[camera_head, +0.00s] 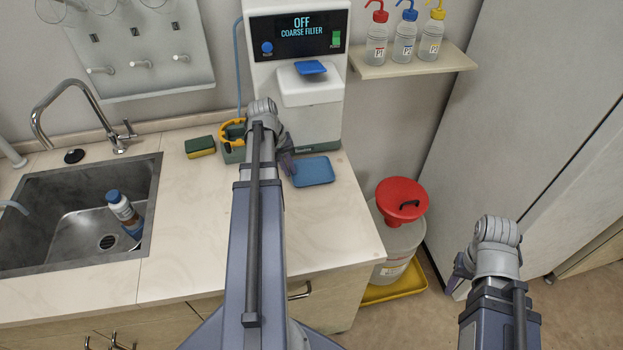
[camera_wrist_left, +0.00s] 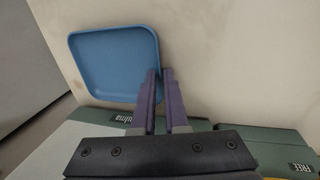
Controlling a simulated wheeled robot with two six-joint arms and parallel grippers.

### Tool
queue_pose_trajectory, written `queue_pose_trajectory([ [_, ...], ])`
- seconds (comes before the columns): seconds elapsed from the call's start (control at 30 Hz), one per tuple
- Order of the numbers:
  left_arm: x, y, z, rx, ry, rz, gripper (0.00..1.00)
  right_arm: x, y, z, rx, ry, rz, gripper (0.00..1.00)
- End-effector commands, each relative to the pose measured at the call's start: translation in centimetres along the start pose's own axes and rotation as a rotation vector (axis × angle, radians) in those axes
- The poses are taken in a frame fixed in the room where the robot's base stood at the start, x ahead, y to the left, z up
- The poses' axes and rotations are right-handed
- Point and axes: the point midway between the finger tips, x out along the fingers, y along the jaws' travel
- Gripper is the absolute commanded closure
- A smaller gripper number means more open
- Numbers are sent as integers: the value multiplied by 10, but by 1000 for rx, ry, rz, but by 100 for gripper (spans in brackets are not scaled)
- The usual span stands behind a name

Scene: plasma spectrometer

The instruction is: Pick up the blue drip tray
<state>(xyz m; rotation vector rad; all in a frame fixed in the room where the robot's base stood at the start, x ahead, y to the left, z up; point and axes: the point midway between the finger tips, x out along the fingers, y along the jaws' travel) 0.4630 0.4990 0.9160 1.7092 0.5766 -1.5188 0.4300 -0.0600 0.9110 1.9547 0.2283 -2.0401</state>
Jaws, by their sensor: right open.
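The blue drip tray (camera_head: 314,171) lies flat on the counter in front of the spectrometer's base in the head view. It also shows in the left wrist view (camera_wrist_left: 112,62), at the upper left. My left gripper (camera_head: 289,165) is at the tray's left edge. In the left wrist view its two fingers (camera_wrist_left: 160,74) are close together with a narrow gap, at one corner of the tray's rim. I cannot tell whether they grip the rim. My right gripper (camera_head: 458,277) is open and empty, low at the right, away from the counter.
The white machine (camera_head: 297,105) with an "OFF" display stands behind the tray. A green and yellow sponge (camera_head: 200,147) and a yellow-handled item (camera_head: 232,133) lie left of my left gripper. A sink (camera_head: 75,215) is at the left. A red-lidded bin (camera_head: 402,200) stands right of the counter.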

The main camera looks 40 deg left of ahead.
Motion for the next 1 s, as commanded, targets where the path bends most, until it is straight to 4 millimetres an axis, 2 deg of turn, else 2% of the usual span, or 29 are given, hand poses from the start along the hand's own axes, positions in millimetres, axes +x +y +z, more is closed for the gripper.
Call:
queue_pose_trajectory([
  [0.23,2,0,0,-1,0,0,89,2,0,0,0,0,0,50],
  [0.37,2,0,0,-1,0,0,100,2,0,0,0,0,0,50],
  [1.0,2,0,0,-1,0,0,100,2,0,0,0,0,0,50],
])
